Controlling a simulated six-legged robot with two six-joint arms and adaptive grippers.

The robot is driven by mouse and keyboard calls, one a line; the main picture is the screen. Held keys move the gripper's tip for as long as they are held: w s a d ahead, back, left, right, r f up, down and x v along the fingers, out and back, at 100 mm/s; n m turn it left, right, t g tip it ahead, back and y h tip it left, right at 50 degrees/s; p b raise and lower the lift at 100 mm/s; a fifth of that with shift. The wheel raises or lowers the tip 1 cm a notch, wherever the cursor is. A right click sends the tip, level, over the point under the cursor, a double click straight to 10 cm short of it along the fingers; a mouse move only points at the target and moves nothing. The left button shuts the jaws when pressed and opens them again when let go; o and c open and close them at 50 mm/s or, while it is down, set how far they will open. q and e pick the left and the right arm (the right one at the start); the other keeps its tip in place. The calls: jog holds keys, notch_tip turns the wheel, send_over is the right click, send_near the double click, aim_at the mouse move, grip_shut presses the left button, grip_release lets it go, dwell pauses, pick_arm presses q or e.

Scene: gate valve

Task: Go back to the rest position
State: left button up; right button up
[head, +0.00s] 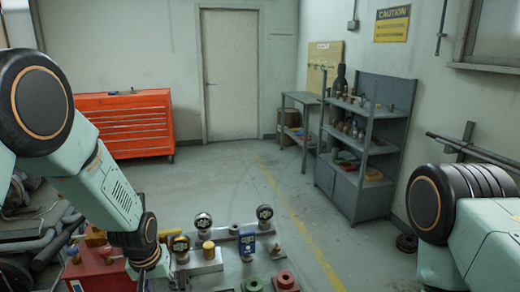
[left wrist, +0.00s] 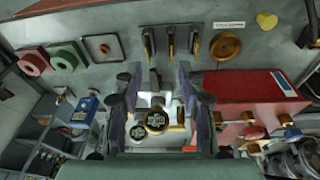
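My left arm comes down from the left in the head view. My left gripper (head: 150,278) is at the bottom edge there, beside the red box and the gauges, partly cut off. In the left wrist view its two fingers (left wrist: 159,85) stand wide apart, so it is open. A round gauge (left wrist: 157,121) and brass fittings show between the fingers; no grip on them is visible. My right arm shows at the right of the head view, but its gripper is out of view.
Dial gauges (head: 203,221), a blue gauge (head: 247,244), a green wheel (head: 252,285), a red wheel (head: 286,281) and a red box (head: 100,268) crowd the bench front. A red tool cabinet (head: 128,125) and grey shelves (head: 365,145) stand behind. The middle floor is clear.

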pick_arm(q)
jog(key=s+f+m+g+b, duration=0.1)
jog(key=s+f+b, duration=0.6)
jog(key=s+f, duration=0.6)
jog(key=s+f+g+b, duration=0.1)
jog(key=s+f+b, duration=0.6)
jog(key=s+f, duration=0.6)
jog(key=s+d, duration=0.1)
jog(key=s, duration=0.8)
jog(key=shift+f+m, duration=0.25)
jog(key=shift+m, duration=0.15)
jog(key=shift+w, duration=0.15)
